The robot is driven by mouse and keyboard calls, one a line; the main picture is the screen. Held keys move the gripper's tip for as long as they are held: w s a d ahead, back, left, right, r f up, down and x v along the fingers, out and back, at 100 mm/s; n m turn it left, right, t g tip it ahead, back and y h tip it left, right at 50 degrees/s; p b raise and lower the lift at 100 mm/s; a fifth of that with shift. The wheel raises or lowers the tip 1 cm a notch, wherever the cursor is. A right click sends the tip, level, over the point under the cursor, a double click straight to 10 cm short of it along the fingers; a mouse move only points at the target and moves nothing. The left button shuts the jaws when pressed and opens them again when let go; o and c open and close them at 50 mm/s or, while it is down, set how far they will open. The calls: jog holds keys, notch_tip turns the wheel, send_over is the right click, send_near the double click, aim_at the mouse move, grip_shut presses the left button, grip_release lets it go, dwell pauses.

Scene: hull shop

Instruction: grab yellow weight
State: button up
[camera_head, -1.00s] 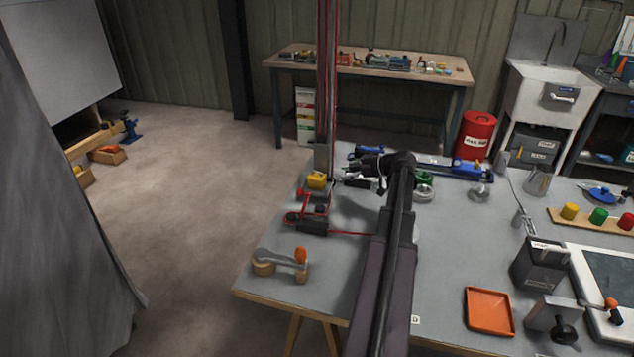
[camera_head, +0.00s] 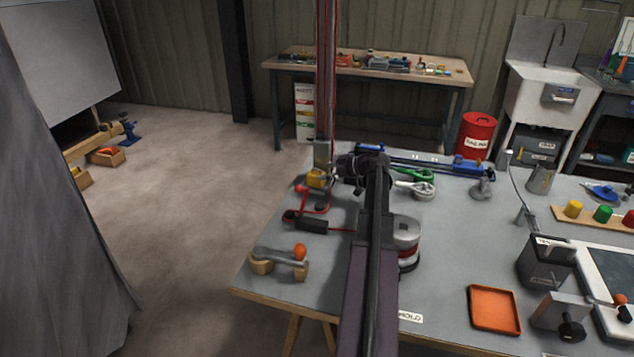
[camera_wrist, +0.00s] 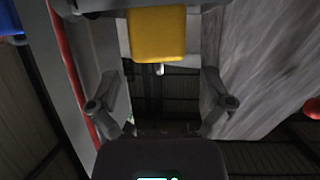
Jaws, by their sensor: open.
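The yellow weight (camera_head: 316,178) is a small block near the far left corner of the grey table. Grey parts partly cover it in the head view. In the wrist view the yellow weight (camera_wrist: 157,35) shows large at the top centre, with a small metal pin at its lower edge. My gripper (camera_wrist: 160,80) is open, one finger on each side of the picture. The weight lies between the lines of the two fingers, with visible gaps on both sides. Contact does not show.
Red cables rise beside the weight, and a dark box (camera_head: 311,225) with a red cord lies nearer. A green clamp (camera_head: 416,174) and a silver-red canister (camera_head: 407,236) stand to the right.

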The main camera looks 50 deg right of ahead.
aim_at(316, 173)
jog(key=shift+w, duration=0.1)
dwell(0.3)
jog(key=b+x, duration=0.1)
jog(key=x, duration=0.2)
jog(key=shift+w+f+b, duration=0.15)
jog(key=shift+f+b, duration=0.1)
jog(key=shift+b, duration=0.05)
jog(key=shift+x, duration=0.85)
jog(key=shift+r, duration=0.1)
jog(key=shift+a, duration=0.15)
jog(key=c, duration=1.3)
